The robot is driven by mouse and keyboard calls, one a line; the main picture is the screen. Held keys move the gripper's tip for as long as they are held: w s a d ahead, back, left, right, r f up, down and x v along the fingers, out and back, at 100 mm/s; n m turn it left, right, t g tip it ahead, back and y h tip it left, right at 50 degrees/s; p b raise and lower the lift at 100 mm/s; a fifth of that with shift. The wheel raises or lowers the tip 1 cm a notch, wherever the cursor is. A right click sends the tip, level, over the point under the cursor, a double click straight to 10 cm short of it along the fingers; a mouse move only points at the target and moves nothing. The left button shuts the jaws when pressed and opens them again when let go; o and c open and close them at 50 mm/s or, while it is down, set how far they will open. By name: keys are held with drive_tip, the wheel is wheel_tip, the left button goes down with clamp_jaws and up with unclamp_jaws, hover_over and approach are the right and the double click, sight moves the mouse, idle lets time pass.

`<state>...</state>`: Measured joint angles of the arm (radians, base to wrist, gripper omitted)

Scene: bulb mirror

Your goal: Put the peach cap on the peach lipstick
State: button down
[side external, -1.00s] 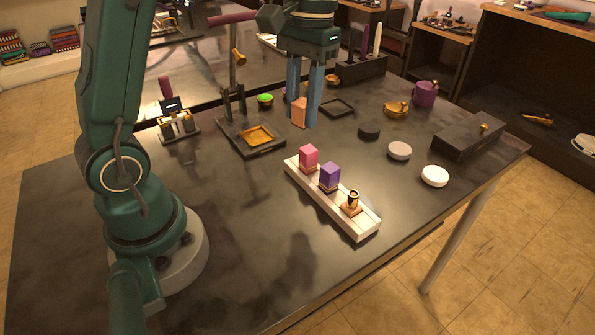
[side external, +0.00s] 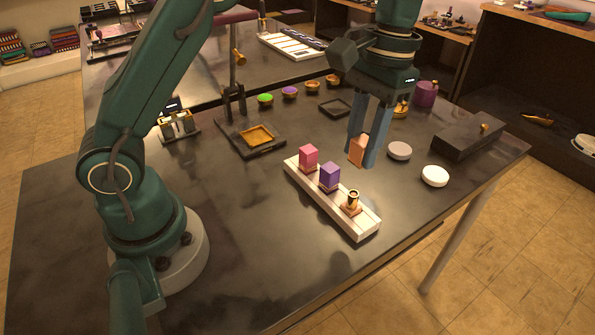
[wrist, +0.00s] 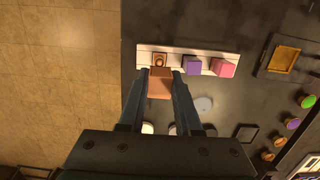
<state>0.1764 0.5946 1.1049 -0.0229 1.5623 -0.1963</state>
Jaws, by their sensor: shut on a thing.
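The peach cap (side external: 358,150) is held between the fingers of my gripper (side external: 366,152), above the table. It also shows in the wrist view (wrist: 160,84), between the two fingertips. The peach lipstick (side external: 352,201), with a gold tube on a peach base, stands uncapped at the near right end of a white rack (side external: 330,214). In the wrist view the lipstick (wrist: 159,60) appears just beyond the cap. The cap is apart from the lipstick, higher and farther back in the side view.
A purple cap (side external: 329,175) and a pink cap (side external: 308,156) stand on the same rack. The table in front of the rack is clear.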

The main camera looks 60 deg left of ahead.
sight(353, 194)
drive_tip(key=shift+f, duration=2.75)
drive_tip(key=shift+f, duration=2.05)
drive_tip(key=c, duration=0.5)
unclamp_jaws()
drive_tip(key=shift+w+r, duration=0.15)
drive_tip(key=shift+r, duration=1.15)
drive_tip(key=shift+w+r, duration=0.15)
drive_tip(key=shift+r, duration=1.1)
